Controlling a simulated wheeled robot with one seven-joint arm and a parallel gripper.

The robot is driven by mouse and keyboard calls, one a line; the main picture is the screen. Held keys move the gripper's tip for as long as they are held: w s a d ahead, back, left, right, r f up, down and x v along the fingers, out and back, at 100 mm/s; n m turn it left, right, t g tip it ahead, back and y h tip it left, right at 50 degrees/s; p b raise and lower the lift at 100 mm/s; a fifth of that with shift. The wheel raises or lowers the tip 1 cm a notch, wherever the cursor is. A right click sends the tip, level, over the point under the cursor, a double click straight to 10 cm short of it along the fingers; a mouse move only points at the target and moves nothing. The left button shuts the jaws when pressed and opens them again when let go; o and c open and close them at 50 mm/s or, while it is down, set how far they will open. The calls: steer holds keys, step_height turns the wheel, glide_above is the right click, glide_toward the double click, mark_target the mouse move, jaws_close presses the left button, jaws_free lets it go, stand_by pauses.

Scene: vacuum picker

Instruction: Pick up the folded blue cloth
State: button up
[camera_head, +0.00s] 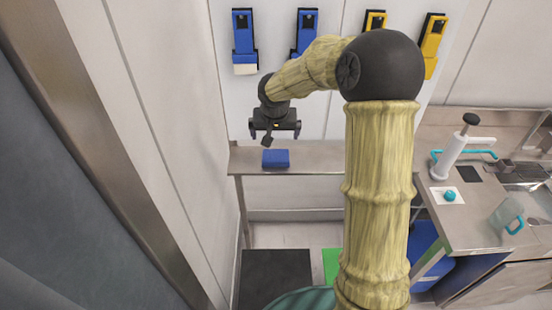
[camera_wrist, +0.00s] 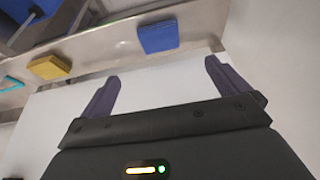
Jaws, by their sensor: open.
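The folded blue cloth (camera_head: 275,158) lies flat on a narrow metal shelf (camera_head: 316,158), near its left end. It also shows in the wrist view (camera_wrist: 158,37), near the top middle, ahead of my fingers. My gripper (camera_head: 275,131) is open and empty. In the head view it hangs just above the cloth in the picture, near the wall. In the wrist view my two fingers (camera_wrist: 163,75) are spread wide, with the cloth beyond the gap between them and apart from both.
A folded yellow cloth (camera_wrist: 49,67) lies on the same shelf, left of the blue one in the wrist view. Blue (camera_head: 244,40) and yellow (camera_head: 433,45) devices hang on the wall. A counter at right holds a clear jug (camera_head: 505,214) and a white device (camera_head: 449,157).

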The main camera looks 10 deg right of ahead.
steer(key=shift+f, duration=0.1)
steer(key=p, duration=0.3)
glide_above(276, 157)
steer(key=s, duration=0.3)
steer(key=f, duration=1.1)
steer(key=shift+w+a+f, duration=0.1)
steer(key=shift+w+a, duration=0.1)
steer(key=shift+a, duration=0.2)
steer(key=shift+a+b, duration=0.1)
steer(key=shift+b, duration=0.2)
steer(key=shift+s, duration=0.15)
steer(key=shift+d+p+x, duration=0.15)
steer(key=shift+p+x, duration=0.5)
steer(key=shift+x, duration=0.65)
steer(key=shift+d+p+x, duration=0.1)
steer(key=shift+p+x, duration=0.55)
steer(key=shift+x, duration=0.65)
steer(key=c, duration=0.8)
